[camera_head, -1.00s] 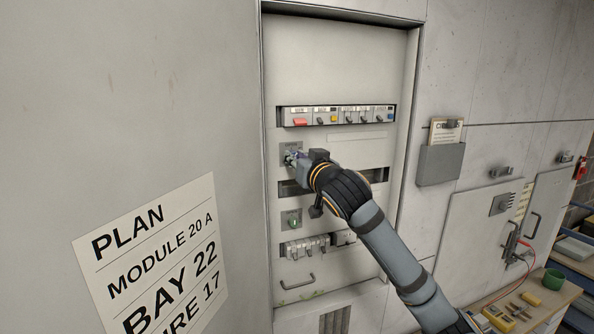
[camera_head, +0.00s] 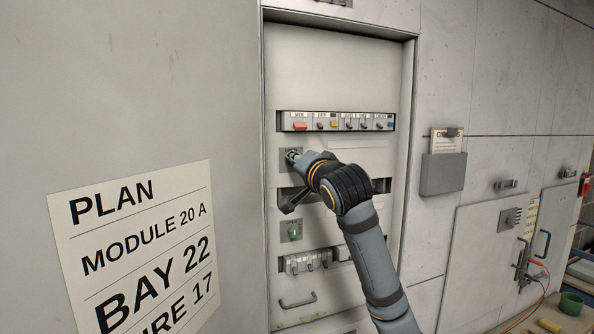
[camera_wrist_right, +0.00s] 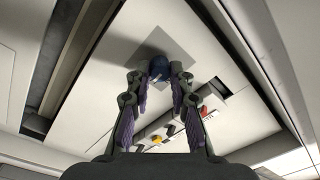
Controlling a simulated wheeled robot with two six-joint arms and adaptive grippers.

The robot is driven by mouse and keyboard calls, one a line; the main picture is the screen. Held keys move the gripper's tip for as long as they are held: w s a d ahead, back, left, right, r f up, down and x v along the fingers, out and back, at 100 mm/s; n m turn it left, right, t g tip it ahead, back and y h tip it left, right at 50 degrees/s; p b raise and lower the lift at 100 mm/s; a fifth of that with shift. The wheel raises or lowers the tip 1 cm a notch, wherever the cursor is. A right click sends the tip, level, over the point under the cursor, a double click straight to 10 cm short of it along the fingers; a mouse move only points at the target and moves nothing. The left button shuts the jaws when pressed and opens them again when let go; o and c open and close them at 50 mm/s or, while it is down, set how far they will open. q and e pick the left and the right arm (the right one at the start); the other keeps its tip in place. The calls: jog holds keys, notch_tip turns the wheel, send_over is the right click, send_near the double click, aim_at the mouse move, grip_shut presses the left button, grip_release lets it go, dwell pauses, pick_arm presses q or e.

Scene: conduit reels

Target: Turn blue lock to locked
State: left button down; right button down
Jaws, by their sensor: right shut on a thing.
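The blue lock (camera_wrist_right: 158,67) is a dark blue round knob on a square grey plate, seen ahead in the right wrist view. In the head view its plate (camera_head: 285,166) sits on the cabinet panel below the upper switch row; the knob is mostly hidden by my gripper there. My right gripper (camera_head: 293,156) is at the plate, and in the right wrist view its two fingers (camera_wrist_right: 156,73) are closed on the knob from both sides. The knob's exact turn angle is hard to read. My left gripper is not in view.
A row of switches (camera_head: 336,121) with a red one lies above the lock. A green lock (camera_head: 293,232) on its own plate, more breakers (camera_head: 305,262) and a handle (camera_head: 298,302) lie below. A recessed frame edge (camera_head: 409,100) runs along the panel's right side.

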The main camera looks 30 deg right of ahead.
jog(key=shift+m, duration=0.4)
jog(key=c, duration=1.2)
grip_release()
jog(key=shift+v, duration=6)
jog(key=shift+w+f, duration=0.1)
